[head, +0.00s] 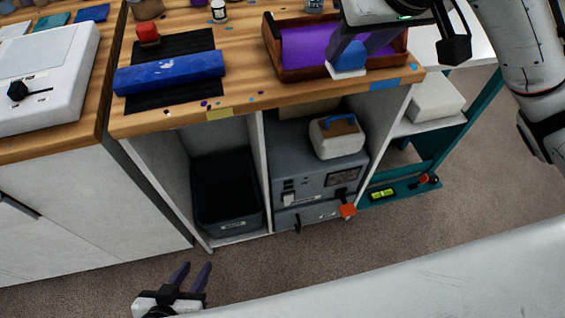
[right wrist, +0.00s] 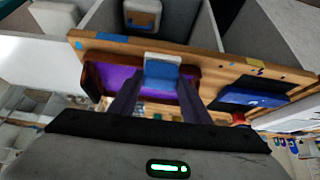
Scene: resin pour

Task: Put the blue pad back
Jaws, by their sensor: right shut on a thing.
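My right gripper (right wrist: 161,82) is shut on a blue pad (right wrist: 161,70) with a white end. In the head view this pad (head: 349,57) is over the right part of a wooden tray (head: 273,45) with a purple surface inside. I cannot tell whether the pad touches the tray. The fingers cover the pad's sides. My left gripper (head: 194,272) is open and empty, low in front of the bench. Another flat blue piece (head: 92,13) lies at the back of the left bench.
A blue roll (head: 170,73) lies on a black mat (head: 174,45), with a red-topped item (head: 148,35) behind. Below are a dark bin (head: 227,205) and a grey machine (head: 290,150) bearing a white block with blue handle (head: 337,137). The floor in front is clear.

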